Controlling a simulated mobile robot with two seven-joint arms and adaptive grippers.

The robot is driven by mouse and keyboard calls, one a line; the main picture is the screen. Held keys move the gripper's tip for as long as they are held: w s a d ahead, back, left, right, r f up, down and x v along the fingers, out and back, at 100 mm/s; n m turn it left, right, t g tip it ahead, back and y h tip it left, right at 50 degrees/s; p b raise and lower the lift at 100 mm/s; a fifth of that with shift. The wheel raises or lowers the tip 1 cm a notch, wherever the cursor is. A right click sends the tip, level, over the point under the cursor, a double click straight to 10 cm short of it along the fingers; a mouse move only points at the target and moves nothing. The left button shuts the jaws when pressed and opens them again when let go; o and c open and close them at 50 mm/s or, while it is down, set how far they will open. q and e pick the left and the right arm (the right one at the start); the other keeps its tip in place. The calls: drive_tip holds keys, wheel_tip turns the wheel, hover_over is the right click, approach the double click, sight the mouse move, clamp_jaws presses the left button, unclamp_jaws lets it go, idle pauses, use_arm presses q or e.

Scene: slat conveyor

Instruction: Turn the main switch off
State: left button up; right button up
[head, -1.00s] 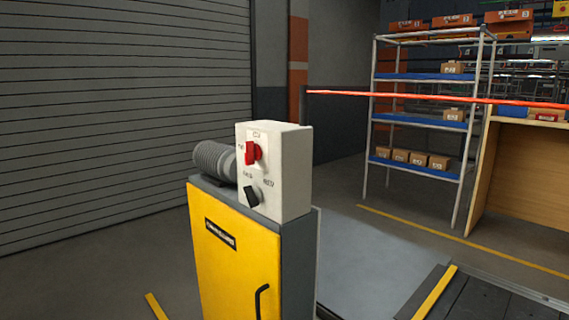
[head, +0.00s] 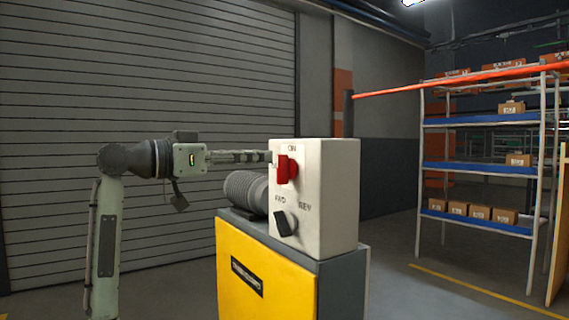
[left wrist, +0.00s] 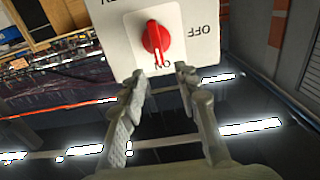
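The main switch is a red knob (head: 287,169) on the upper front of a white control box (head: 330,200). In the left wrist view the red knob (left wrist: 155,38) has its pointer at the ON label, and OFF is printed to one side. My left gripper (head: 268,156) reaches in from the left, level with the knob and close to it. In the left wrist view my left gripper (left wrist: 161,72) has its two fingers apart with nothing between them, just short of the knob. In the head view the gap to the knob is hard to judge. My right gripper is not seen.
A black selector knob (head: 286,223) sits below the red one. The box stands on a yellow cabinet (head: 262,275) beside a grey ribbed motor (head: 245,190). A shelf rack (head: 480,165) with cartons stands at the right, and a rolling shutter (head: 150,90) is behind.

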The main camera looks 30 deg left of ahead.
sight(277, 156)
use_arm(q)
drive_tip(key=x, duration=0.5)
drive_tip(key=shift+w, duration=0.1)
clamp_jaws()
